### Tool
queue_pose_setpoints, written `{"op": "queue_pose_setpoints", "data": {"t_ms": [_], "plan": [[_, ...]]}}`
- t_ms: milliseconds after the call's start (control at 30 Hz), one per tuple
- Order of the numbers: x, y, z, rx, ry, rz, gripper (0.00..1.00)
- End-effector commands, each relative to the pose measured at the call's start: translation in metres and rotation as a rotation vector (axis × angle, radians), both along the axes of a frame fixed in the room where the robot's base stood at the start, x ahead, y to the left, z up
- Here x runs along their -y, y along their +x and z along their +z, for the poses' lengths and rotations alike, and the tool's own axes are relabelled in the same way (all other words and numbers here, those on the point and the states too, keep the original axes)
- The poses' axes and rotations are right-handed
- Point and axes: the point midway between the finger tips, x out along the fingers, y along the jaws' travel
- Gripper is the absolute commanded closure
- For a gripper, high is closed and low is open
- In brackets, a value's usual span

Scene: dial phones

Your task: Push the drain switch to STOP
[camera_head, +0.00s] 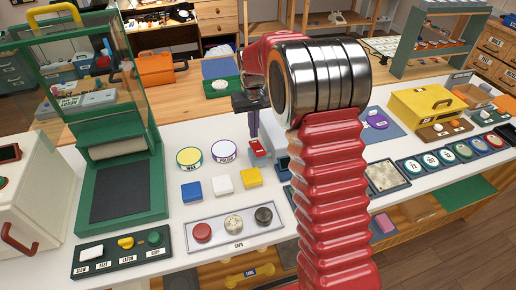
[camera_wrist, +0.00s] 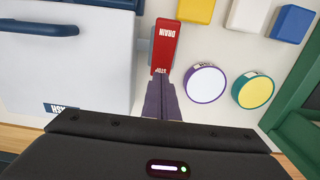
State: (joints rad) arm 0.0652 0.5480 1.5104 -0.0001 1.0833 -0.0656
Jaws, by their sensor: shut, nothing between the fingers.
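The drain switch (camera_head: 258,148) is a red rocker beside the blue-and-white box, partly hidden by my gripper in the head view. In the wrist view the switch (camera_wrist: 164,38) shows upside-down white lettering, DRAIN on its far part and STOP at its near end. My gripper (camera_head: 253,136) is shut and empty, its purple fingers pointing down. In the wrist view the fingertips (camera_wrist: 160,80) are at the STOP end, overlapping its edge. I cannot tell whether they touch it.
A white box with a dark blue handle (camera_wrist: 40,28) stands beside the switch. Round WAX (camera_head: 190,157) and POLISH (camera_head: 224,151) tins lie to its left, with blue, white and yellow blocks (camera_head: 223,184) in front. A green frame (camera_head: 120,190) stands farther left.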

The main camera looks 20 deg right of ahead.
Motion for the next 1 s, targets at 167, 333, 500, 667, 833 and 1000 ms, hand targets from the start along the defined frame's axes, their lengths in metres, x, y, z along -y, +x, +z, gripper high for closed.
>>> {"op": "queue_pose_setpoints", "data": {"t_ms": [167, 333, 500, 667, 833, 1000], "plan": [[0.000, 0.000, 0.010, 0.001, 0.000, 0.000, 1.00], [0.000, 0.000, 0.018, 0.001, 0.000, 0.000, 1.00], [0.000, 0.000, 0.019, 0.000, 0.000, 0.000, 1.00], [0.000, 0.000, 0.019, 0.000, 0.000, 0.000, 1.00], [0.000, 0.000, 0.019, 0.000, 0.000, 0.000, 1.00], [-0.001, -0.004, 0.026, 0.008, 0.000, 0.000, 1.00]]}}
